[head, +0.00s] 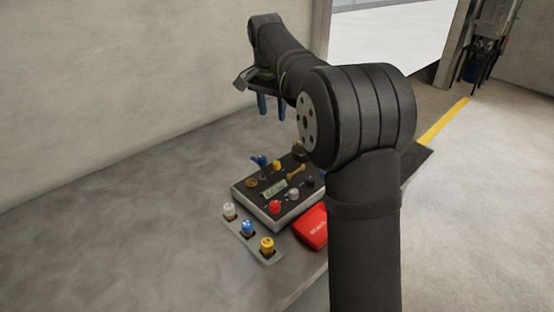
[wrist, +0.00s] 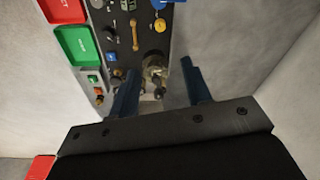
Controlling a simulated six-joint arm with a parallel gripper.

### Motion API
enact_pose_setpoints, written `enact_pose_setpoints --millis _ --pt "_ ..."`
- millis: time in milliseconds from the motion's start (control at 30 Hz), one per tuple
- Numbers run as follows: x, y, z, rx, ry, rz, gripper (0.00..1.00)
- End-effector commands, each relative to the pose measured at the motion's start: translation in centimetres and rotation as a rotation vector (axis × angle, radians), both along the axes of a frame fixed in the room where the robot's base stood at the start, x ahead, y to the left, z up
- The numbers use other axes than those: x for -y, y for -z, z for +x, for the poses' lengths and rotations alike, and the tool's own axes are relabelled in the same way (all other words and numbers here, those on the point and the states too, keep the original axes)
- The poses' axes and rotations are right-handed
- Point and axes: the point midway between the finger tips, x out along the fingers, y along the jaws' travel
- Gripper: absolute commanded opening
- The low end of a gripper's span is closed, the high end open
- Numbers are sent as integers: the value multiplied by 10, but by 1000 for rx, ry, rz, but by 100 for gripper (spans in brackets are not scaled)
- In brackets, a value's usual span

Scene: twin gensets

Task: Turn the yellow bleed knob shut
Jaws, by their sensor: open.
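A yellow knob (head: 277,165) stands on the dark top of the control panel (head: 245,198), near its back edge, between a blue lever and a brass handle. It also shows in the wrist view as a yellow disc (wrist: 160,25) near the top. Another yellow knob (head: 267,245) sits on the pale strip in front of the panel. Which is the bleed knob is not labelled legibly. My gripper (head: 271,104) is raised above and behind the panel, open and empty. In the wrist view its blue fingers (wrist: 162,92) stand apart, with a metallic fitting (wrist: 154,72) showing between them, and the yellow disc beyond.
The brass handle (wrist: 134,35) and blue lever (head: 260,162) flank the yellow knob closely. Red (head: 275,207) and white (head: 293,194) knobs stand nearer the front. A red tray (head: 311,226) and a green tray (wrist: 75,45) lie beside the panel. A wall (head: 130,80) rises behind.

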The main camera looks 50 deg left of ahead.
Motion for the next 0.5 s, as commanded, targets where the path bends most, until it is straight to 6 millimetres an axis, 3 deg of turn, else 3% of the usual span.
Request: enact_pose_setpoints --millis 233,500 --pt "-11 16 23 -107 481 -2 44" --pt "-14 24 30 -143 677 -14 44"
